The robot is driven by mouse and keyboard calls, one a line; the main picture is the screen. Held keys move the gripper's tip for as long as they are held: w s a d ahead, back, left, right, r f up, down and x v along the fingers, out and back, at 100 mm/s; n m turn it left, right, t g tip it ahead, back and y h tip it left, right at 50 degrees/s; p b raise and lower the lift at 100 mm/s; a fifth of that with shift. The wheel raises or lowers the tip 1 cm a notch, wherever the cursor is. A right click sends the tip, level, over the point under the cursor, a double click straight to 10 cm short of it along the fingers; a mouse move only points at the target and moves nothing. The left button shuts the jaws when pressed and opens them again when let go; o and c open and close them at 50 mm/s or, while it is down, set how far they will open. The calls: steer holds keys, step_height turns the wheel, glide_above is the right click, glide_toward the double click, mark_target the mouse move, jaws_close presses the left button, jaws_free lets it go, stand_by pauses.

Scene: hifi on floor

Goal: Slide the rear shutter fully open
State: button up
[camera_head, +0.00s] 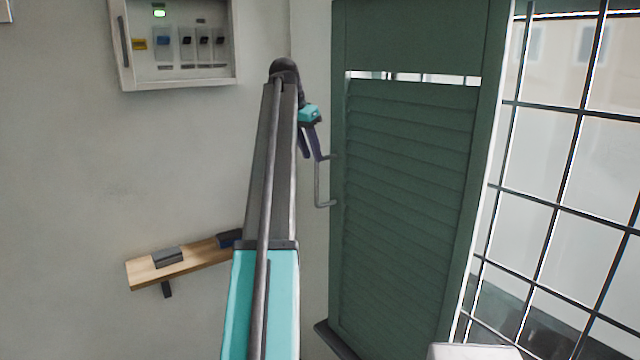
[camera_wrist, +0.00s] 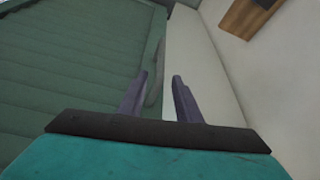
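The green slatted shutter (camera_head: 408,200) stands in a green frame at centre right in the head view. A bright narrow gap (camera_head: 412,77) shows above its slats. A thin grey bar handle (camera_head: 318,185) sticks out at its left edge. My gripper (camera_head: 312,158) is at the upper end of this handle in the head view. In the wrist view, my gripper (camera_wrist: 160,88) has its two dark fingers apart, with the green slats (camera_wrist: 70,75) to the left. A greyish part of the handle (camera_wrist: 154,88) shows between and beyond the fingers; I cannot tell whether they touch it.
A wooden shelf (camera_head: 195,260) with dark blocks is on the wall left of my arm. A grey switch box (camera_head: 180,78) with a lit green light hangs above. A black window grid (camera_head: 545,205) is at the right. The grey wall (camera_head: 90,170) on the left is mostly bare.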

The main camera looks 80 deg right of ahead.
steer(key=p+x, duration=0.2)
steer(key=x, duration=0.9)
steer(key=shift+w+p, duration=0.1)
steer(key=shift+p, duration=0.2)
jaws_close()
